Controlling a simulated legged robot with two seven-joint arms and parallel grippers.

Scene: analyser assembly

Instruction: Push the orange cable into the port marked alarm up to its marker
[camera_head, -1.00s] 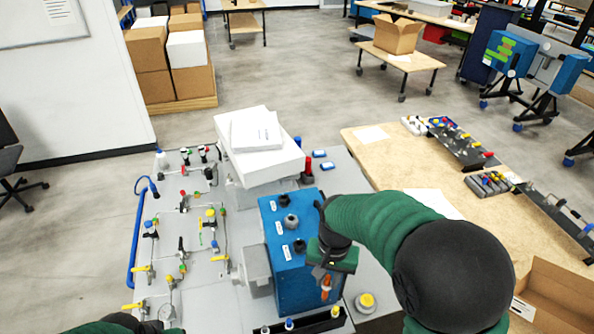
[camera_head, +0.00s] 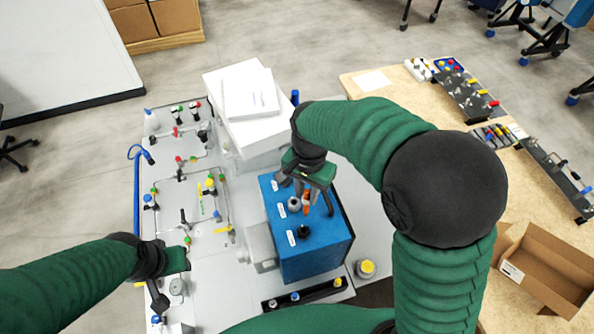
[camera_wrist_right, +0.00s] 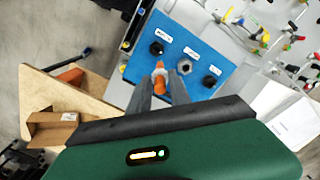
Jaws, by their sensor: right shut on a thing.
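The blue box (camera_head: 315,245) stands on the grey bench with several dark ports and small white labels on its top; the label print is too small to read. My right gripper (camera_head: 308,208) is over the top of the box, shut on the orange cable (camera_head: 306,200). The right wrist view shows the cable (camera_wrist_right: 160,82) between the two fingers, its end close to the box's top beside the middle port (camera_wrist_right: 183,67). I cannot tell whether it touches. The cable's marker is not clear. My left gripper (camera_head: 160,298) hangs over the left of the bench; its opening is unclear.
White boxes (camera_head: 240,95) stand behind the blue box. Valves and piping (camera_head: 185,190) cover the left bench panel. A black tray (camera_head: 305,297) and a yellow-topped knob (camera_head: 365,268) lie near the front. A wooden table (camera_head: 400,85) with a cardboard box (camera_head: 545,270) stands to the right.

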